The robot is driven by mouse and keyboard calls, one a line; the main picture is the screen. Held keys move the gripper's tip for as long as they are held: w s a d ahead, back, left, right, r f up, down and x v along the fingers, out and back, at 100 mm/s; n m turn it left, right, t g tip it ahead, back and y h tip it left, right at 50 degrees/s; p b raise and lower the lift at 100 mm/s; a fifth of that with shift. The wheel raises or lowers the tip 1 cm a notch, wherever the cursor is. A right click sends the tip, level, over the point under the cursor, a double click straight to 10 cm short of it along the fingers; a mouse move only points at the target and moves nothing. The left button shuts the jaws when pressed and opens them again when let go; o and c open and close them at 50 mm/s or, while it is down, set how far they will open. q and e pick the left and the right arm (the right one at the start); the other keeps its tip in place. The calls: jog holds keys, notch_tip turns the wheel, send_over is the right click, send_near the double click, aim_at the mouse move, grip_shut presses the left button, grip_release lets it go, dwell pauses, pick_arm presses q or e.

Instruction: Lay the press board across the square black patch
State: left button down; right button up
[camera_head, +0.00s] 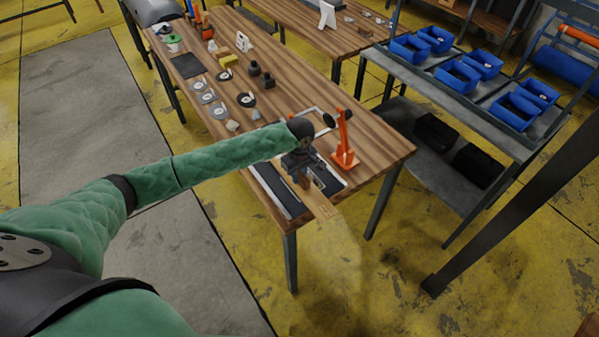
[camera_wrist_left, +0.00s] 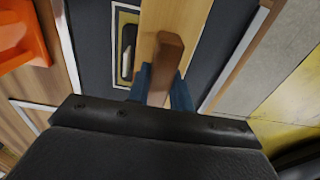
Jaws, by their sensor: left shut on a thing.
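My left gripper (camera_head: 301,176) is over the near right end of the wooden table. In the left wrist view its two blue fingers (camera_wrist_left: 161,88) are shut on the brown handle (camera_wrist_left: 168,48) of the press board (camera_wrist_left: 180,16), a light wooden board. In the head view the board (camera_head: 321,206) sticks out past the table's edge. Under it lies a dark panel (camera_head: 276,188) with pale edges. A small dark patch with a white outline (camera_wrist_left: 116,45) shows beside the board, partly hidden by it; I cannot tell its full shape or whether the board touches it. My right gripper is not in view.
An orange stand (camera_head: 344,145) is close to the right of my gripper. Several round discs, dark weights (camera_head: 268,80) and a dark square mat (camera_head: 186,66) lie farther along the table (camera_head: 300,85). Blue bins (camera_head: 458,77) stand on a grey bench at right.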

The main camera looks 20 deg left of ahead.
aim_at(300, 173)
pick_arm(q)
jog(key=shift+w+f, duration=0.1)
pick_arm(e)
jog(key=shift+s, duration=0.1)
pick_arm(q)
jog(key=c, duration=1.3)
grip_release()
jog(key=shift+f, duration=0.1)
jog(key=shift+o, duration=0.2)
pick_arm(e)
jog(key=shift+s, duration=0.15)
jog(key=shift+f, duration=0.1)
pick_arm(q)
jog(key=shift+r, duration=0.2)
notch_tip(300, 173, up, 5)
jog(key=b, duration=0.3)
jog(key=shift+r, duration=0.2)
notch_tip(300, 173, up, 7)
jog(key=b, duration=0.1)
jog(key=shift+f+b, duration=0.2)
jog(key=shift+b, duration=0.15)
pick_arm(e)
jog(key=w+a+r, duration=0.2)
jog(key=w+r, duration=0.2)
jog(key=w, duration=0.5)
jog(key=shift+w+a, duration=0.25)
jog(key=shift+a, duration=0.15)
